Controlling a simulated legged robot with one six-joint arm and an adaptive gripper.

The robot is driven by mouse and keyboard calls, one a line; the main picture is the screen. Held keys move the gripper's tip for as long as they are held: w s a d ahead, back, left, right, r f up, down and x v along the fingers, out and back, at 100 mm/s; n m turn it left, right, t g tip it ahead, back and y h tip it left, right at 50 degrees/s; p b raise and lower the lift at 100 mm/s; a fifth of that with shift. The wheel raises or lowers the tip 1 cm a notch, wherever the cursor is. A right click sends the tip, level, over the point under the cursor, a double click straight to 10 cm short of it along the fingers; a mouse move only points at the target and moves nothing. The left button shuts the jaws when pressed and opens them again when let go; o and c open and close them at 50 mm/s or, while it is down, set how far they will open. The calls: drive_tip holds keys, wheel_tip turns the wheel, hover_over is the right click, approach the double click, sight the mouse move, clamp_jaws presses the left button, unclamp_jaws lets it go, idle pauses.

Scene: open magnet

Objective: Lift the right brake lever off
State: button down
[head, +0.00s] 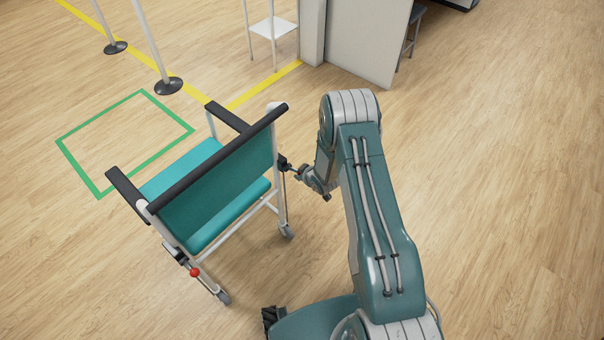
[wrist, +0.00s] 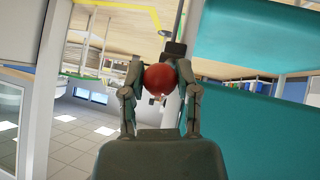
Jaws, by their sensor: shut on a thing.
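A teal wheeled chair (head: 215,185) stands with its back toward me. Its right brake lever (head: 284,163) shows as a dark bracket on the right rear post. My gripper (head: 299,173) is at that lever, right of the chair. In the wrist view, the lever's red ball knob (wrist: 159,79) sits between the two fingers of my gripper (wrist: 157,72), which is shut on it. The knob is hidden in the head view. The left brake lever's red knob (head: 195,271) shows low on the chair's left side.
A green floor outline (head: 125,140) lies left of the chair. Barrier posts (head: 168,86), a small white table (head: 272,27) and a grey-white partition (head: 365,40) stand behind. The wooden floor right of my arm is clear. The chair's teal back (wrist: 240,120) fills the wrist view's right side.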

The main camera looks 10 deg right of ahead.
drive_tip(key=shift+c, duration=1.8)
unclamp_jaws()
drive_tip(key=v, duration=1.2)
